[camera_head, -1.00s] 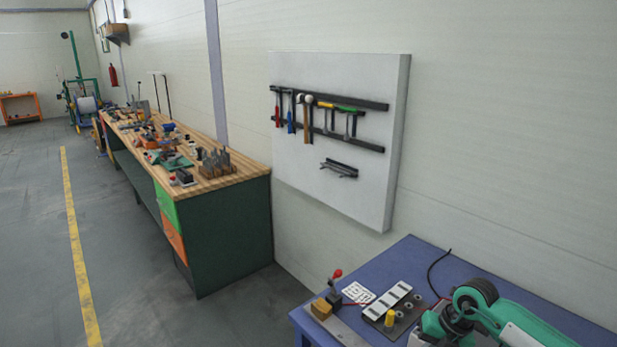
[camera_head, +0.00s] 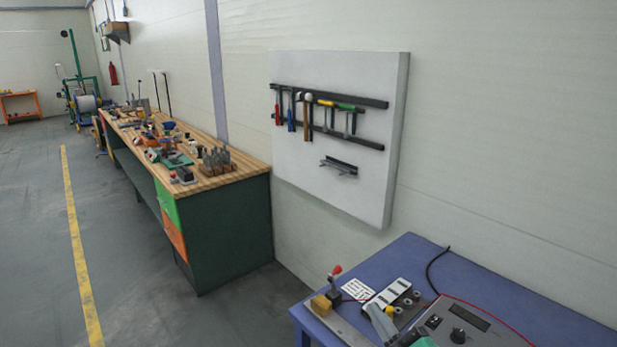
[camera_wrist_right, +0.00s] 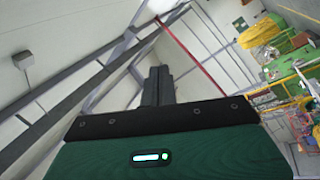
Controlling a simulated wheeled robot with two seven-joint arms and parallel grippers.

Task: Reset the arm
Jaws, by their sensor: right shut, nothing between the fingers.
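My right gripper (camera_wrist_right: 158,72) shows in the right wrist view with its two dark fingers together and nothing between them. Its green housing fills the bottom of that view. In the head view, part of my right gripper (camera_head: 381,320) shows at the bottom edge, in front of the blue table (camera_head: 405,260). My left gripper is not in either view.
A lever with a red knob (camera_head: 336,271), a white strip (camera_head: 388,295) and a grey control box (camera_head: 460,325) are on the blue table. A tool board (camera_head: 330,200) hangs on the wall. A long workbench (camera_head: 235,225) stands left, with open floor beside it.

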